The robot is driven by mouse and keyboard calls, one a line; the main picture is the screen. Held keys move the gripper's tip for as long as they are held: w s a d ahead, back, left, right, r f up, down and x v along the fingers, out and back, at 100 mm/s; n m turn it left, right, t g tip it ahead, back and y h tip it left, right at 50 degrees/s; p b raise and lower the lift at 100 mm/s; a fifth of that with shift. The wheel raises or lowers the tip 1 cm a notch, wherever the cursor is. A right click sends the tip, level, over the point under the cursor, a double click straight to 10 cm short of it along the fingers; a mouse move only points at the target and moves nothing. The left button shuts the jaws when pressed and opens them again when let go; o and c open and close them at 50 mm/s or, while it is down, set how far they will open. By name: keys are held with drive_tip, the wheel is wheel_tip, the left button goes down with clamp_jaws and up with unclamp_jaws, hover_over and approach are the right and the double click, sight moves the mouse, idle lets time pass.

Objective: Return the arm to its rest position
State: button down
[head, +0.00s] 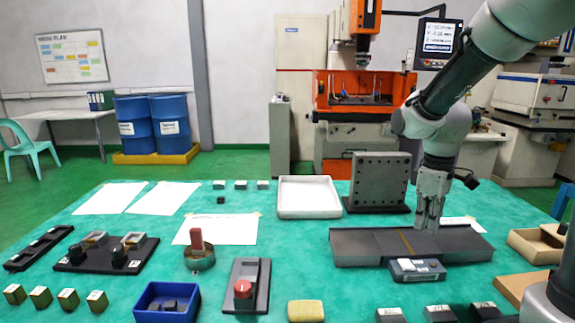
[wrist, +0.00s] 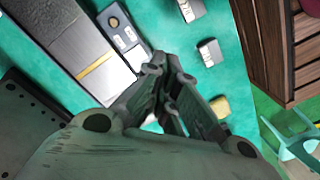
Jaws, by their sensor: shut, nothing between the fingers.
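My gripper (head: 428,222) hangs from my arm at the right of the head view, pointing down over a long dark grey tray-like plate (head: 360,246) with a yellow line across it. The fingers are shut with nothing between them. In the head view the fingertips overlap the plate's surface; I cannot tell whether they touch it. In the wrist view my gripper (wrist: 165,75) shows in the middle, its fingers together, with the plate (wrist: 55,35) at the upper left. A dark block with a pale label (head: 417,270) stands in front of the plate.
Behind the plate stands a grey perforated angle block (head: 380,182) beside a white tray (head: 308,197). A blue bin (head: 146,296), a red-knobbed device (head: 244,290) and a yellow sponge-like block (head: 305,311) lie toward the front. Cardboard boxes (head: 530,249) sit at the right. Air above the table's middle is free.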

drive_tip(key=s+d+r+m+t, duration=0.1)
drive_tip(key=s+r+m, duration=0.3)
drive_tip(key=s, duration=0.4)
drive_tip(key=s+d+r+m+t, duration=0.2)
drive_tip(key=s+r+m+t, duration=0.1)
drive_tip(key=s+r, duration=0.3)
drive_tip(key=shift+s+r+m+t, duration=0.4)
drive_tip(key=shift+s+m, duration=0.3)
drive_tip(key=shift+s, duration=0.35)
